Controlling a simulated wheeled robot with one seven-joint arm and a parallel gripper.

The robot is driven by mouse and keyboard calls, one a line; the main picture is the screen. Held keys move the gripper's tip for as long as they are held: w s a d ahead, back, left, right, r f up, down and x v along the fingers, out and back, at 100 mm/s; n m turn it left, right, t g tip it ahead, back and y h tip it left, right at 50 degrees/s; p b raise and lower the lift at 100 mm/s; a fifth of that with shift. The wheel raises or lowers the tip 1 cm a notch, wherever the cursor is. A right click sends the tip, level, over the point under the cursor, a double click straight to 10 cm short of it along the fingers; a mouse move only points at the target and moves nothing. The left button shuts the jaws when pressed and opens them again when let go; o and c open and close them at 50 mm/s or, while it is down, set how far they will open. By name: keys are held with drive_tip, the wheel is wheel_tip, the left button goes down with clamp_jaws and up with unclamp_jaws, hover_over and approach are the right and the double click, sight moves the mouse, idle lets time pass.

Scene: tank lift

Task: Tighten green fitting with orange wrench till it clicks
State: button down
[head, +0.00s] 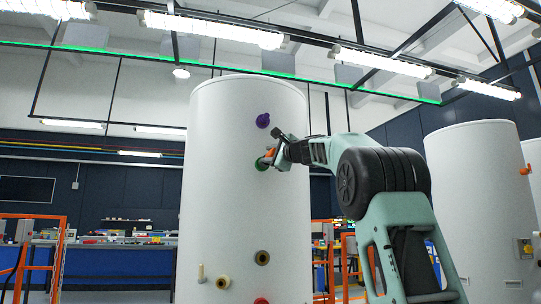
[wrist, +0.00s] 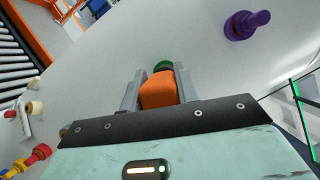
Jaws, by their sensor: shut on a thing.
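The green fitting (head: 261,163) sticks out of the upper part of a tall white tank (head: 225,200). In the wrist view, a bit of the green fitting (wrist: 163,65) shows just beyond the orange wrench. My gripper (head: 277,155) is at the fitting in the head view. In the wrist view my gripper (wrist: 158,92) is shut on the orange wrench (wrist: 158,91), which sits between its two fingers. A little of the orange wrench (head: 270,153) also shows in the head view. The wrench's jaw is hidden, so I cannot tell how it sits on the fitting.
A purple fitting (head: 263,120) is just above the green one on the tank. A second white tank (head: 480,190) stands at right. Orange rails (head: 58,250) stand at left.

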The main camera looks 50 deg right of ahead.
drive_tip(key=n+p, duration=0.1)
drive_tip(key=n, duration=0.1)
drive_tip(key=n+g+p, duration=0.1)
drive_tip(key=n, duration=0.1)
drive_tip(key=shift+r+g+y, duration=0.3)
drive_tip(key=shift+r, duration=0.1)
drive_tip(key=n+p, duration=0.1)
drive_tip(key=n+g+p, duration=0.1)
drive_tip(key=n, duration=0.1)
drive_tip(key=n+g+p, duration=0.1)
drive_tip(key=n, duration=0.1)
drive_tip(key=shift+f, duration=0.25)
drive_tip(key=n, duration=0.1)
drive_tip(key=n+g+h+p, duration=0.1)
drive_tip(key=n, duration=0.1)
drive_tip(key=n+g+p, duration=0.1)
drive_tip(key=shift+s+f+h, duration=0.1)
drive_tip(key=shift+f+h, duration=0.15)
drive_tip(key=shift+h, duration=0.15)
drive_tip(key=n, duration=0.1)
drive_tip(key=n+g+h+p, duration=0.1)
drive_tip(key=shift+d+f+n, duration=0.1)
drive_tip(key=shift+f+n, duration=0.1)
drive_tip(key=shift+n, duration=0.1)
drive_tip(key=shift+s+d+f+n+g+h, duration=0.1)
drive_tip(key=shift+f+n+g+h, duration=0.1)
drive_tip(key=shift+n+g+h, duration=0.25)
drive_tip(key=shift+d+f+p, duration=0.1)
drive_tip(key=shift+p, duration=0.2)
